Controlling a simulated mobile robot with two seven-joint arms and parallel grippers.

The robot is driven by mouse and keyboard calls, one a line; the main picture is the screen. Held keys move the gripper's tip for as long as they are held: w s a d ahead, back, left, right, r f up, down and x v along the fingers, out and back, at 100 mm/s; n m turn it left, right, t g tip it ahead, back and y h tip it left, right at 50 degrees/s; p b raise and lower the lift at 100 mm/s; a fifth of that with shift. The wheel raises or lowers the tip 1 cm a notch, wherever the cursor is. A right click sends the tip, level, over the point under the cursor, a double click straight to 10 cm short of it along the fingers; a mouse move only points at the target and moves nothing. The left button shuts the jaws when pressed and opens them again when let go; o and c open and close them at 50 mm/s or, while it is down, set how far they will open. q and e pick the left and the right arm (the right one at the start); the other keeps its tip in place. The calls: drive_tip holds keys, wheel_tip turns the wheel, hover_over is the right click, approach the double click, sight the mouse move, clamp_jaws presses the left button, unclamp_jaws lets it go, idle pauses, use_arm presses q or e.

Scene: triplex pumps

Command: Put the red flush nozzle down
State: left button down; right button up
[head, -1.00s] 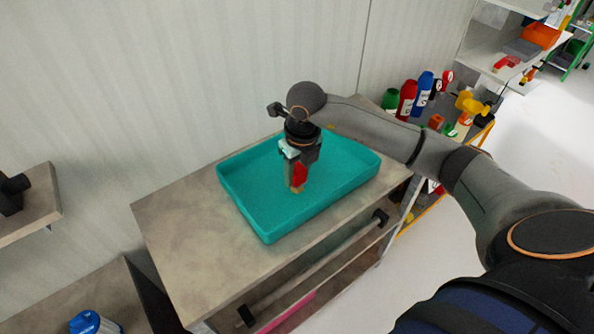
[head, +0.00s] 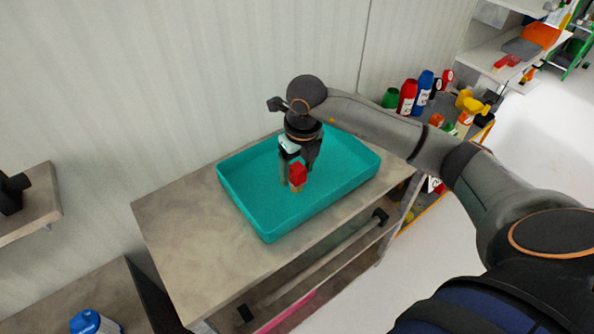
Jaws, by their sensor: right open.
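The red flush nozzle (head: 298,174) stands upright in the teal tray (head: 254,218), with a tan lower end on the tray floor. My right gripper (head: 299,172) is open, pointing down into the tray. Its fingers are spread around the upper part of the nozzle, one on the left and one behind to the right. I cannot tell whether either finger touches it. My left gripper is not in the head view.
The tray sits on a wooden-topped cart (head: 180,220) with bare top to its left. Several bottles, among them a red one (head: 407,96), stand on a shelf at the right. A blue-capped container (head: 88,322) is at the lower left. A wall (head: 180,80) rises behind.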

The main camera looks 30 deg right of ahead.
wheel_tip(320, 180, up, 11)
drive_tip(key=s, duration=0.1)
drive_tip(key=shift+s, duration=0.15)
